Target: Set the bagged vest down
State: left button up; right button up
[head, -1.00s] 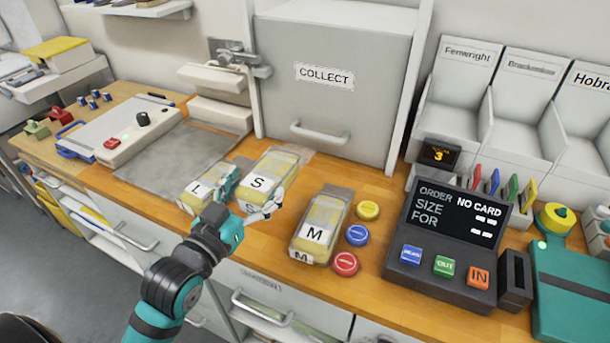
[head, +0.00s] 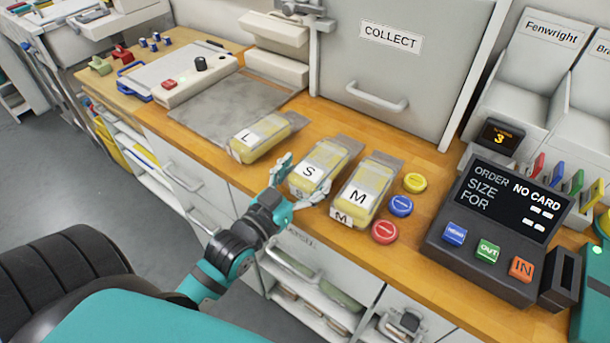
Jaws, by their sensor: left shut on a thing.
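The bagged vest marked S (head: 334,155) is yellow in a clear bag, with a white label. It is at or just above the wooden counter (head: 405,245), between the bag marked L (head: 272,133) and the bag marked M (head: 369,183). I cannot tell if it touches the wood. My left gripper (head: 300,180) is shut on the S bag at its front end, a finger on each side, hiding part of that end. The L and M bags lie on the counter. My right gripper is not in view.
Yellow (head: 415,183), blue (head: 401,206) and red (head: 384,231) round buttons sit right of the M bag. The order terminal (head: 492,225) stands farther right. The COLLECT locker (head: 400,75) is behind. A grey mat (head: 225,105) lies left of the bags.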

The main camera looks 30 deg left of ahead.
pick_arm(q)
jog(key=o, duration=0.8)
jog(key=shift+f, duration=0.1)
jog(key=o, duration=0.3)
jog(key=shift+o, duration=0.2)
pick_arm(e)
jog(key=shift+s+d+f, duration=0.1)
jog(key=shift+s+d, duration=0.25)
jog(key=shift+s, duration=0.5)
